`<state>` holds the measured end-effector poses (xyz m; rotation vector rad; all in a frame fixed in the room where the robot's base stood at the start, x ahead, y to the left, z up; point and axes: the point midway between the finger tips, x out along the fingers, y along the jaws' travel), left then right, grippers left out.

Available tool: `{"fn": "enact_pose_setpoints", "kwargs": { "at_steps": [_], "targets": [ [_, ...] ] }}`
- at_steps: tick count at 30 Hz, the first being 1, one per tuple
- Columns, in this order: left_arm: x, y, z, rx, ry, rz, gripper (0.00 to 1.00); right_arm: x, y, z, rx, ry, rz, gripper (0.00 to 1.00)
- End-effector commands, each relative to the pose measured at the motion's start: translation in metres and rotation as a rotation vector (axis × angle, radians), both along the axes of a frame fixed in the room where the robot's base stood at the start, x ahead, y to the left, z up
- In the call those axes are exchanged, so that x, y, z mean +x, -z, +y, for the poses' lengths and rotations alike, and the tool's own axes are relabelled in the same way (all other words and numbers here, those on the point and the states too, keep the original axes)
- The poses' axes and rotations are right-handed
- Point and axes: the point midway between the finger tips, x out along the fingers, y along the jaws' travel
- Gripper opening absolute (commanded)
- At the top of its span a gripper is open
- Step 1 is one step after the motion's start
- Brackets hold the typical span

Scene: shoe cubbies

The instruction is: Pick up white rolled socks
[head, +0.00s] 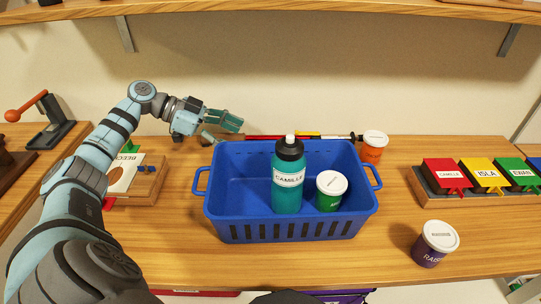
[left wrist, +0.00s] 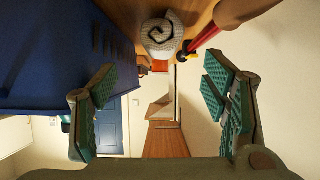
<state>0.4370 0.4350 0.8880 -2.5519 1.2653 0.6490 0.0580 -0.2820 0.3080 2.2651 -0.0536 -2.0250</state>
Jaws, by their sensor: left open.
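The white rolled socks (left wrist: 160,34) show as a pale grey-white spiral roll on the wooden surface at the top of the left wrist view. They lie between the blue crate and a red and yellow rod. My left gripper (left wrist: 158,88) is open, its teal pads wide apart with nothing between them; the roll is ahead of it, not touched. In the head view my left gripper (head: 228,121) is behind the crate's back left corner, near the wall. I cannot clearly make out the socks in the head view. My right gripper is not in view.
The blue crate (head: 225,219) holds a teal bottle (head: 286,192) and a green-labelled jar (head: 330,190). A striped rod (head: 300,136) lies behind it, with an orange jar (head: 373,147) at right. A purple jar (head: 436,243) stands front right. The bench is clear front left.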

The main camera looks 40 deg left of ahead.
Motion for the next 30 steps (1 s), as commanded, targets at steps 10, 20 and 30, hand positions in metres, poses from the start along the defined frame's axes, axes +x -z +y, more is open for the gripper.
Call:
{"fn": "enact_pose_setpoints", "kwargs": {
  "at_steps": [10,20,30],
  "targets": [
    [0.035,0.031,-0.046,-0.002,0.002,0.000,0.68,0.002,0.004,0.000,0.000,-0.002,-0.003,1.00],
    [0.059,0.053,-0.078,0.001,0.000,0.001,0.68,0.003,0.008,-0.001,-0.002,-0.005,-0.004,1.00],
    [0.059,0.053,-0.078,0.000,0.000,0.001,0.34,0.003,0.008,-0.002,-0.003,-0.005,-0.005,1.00]
  ]
}}
